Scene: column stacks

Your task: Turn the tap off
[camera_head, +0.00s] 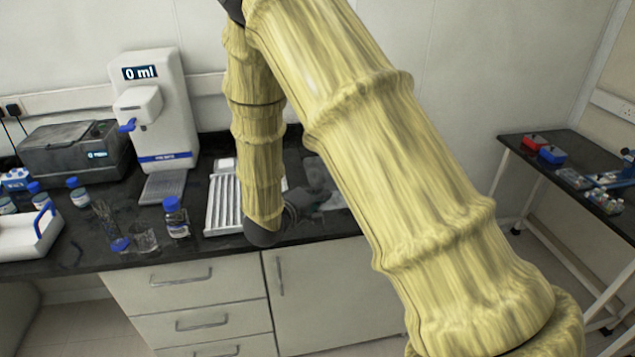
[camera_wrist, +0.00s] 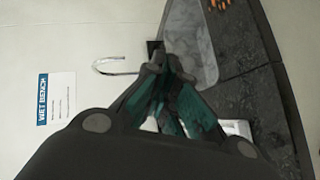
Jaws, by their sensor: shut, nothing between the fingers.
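The tap shows in the wrist view as a thin, curved metal spout (camera_wrist: 113,64) against the pale wall. A small dark block (camera_wrist: 153,46) lies at the spout's right end, by the grey sink basin (camera_wrist: 190,40). My gripper (camera_wrist: 158,62) has teal fingers that are shut and empty. Its tips overlap the area just below the dark block, and I cannot tell whether they touch it. The tap's handle is not clearly visible. In the head view my gripper (camera_head: 300,205) is partly seen low over the bench, and my arm hides the tap.
The dark bench (camera_head: 105,255) carries a white dispenser (camera_head: 155,105) reading 0 ml, a grey tray rack (camera_head: 222,205), a blue-capped bottle (camera_head: 176,220) and glassware (camera_head: 145,238). A side table (camera_head: 560,180) stands at right.

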